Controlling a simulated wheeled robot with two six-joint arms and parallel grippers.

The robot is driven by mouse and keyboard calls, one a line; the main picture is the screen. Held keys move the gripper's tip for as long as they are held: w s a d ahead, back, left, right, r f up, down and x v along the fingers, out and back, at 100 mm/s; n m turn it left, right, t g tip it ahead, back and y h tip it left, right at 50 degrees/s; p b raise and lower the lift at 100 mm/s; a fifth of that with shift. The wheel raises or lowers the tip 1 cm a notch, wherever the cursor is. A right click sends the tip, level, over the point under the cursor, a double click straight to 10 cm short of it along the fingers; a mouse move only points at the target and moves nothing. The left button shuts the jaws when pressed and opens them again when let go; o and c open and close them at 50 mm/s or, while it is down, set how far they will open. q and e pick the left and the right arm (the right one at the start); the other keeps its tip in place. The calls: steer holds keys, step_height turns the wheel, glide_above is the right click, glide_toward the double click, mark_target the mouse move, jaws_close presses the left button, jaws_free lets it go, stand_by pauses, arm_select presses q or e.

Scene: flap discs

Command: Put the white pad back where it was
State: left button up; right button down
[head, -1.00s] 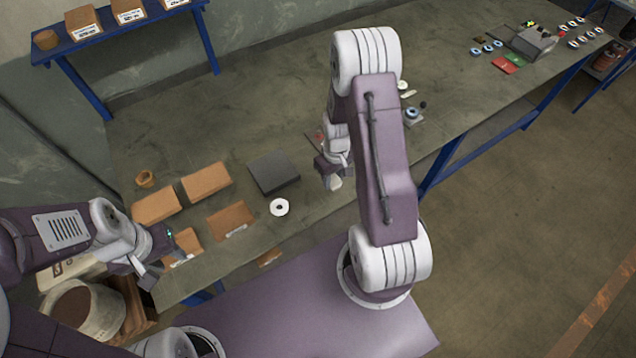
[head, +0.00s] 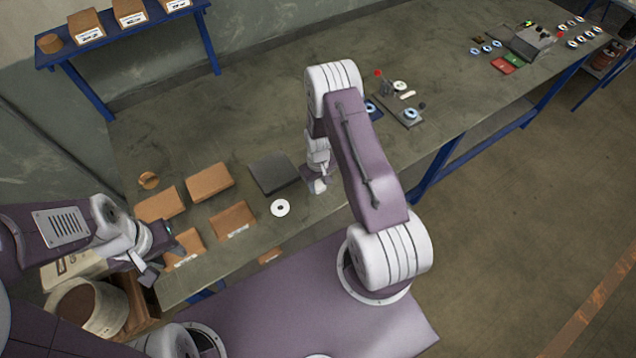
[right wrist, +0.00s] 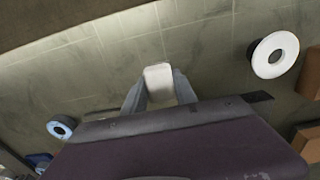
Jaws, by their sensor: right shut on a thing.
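The white pad (right wrist: 158,82) is a small pale block between the two grey fingers of my right gripper (right wrist: 160,90) in the right wrist view. In the head view my right gripper (head: 318,187) hangs over the bench, right of the dark grey block, with a bit of the white pad showing at its tip. The gripper is shut on the pad; I cannot tell whether the pad touches the bench. My left gripper (head: 160,262) is at the lower left, by the front cardboard box; its fingers are too unclear to judge.
A dark grey block (head: 274,173) and a white flap disc (head: 280,208) lie left of my right gripper. Several cardboard boxes (head: 209,182) stand further left. A grey plate (head: 408,112) with small parts lies to the right. The bench between is clear.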

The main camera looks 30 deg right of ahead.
steer(key=c, duration=1)
jaws_free()
steer(key=shift+s, duration=0.1)
steer(key=shift+o, duration=0.2)
steer(key=shift+f, duration=0.1)
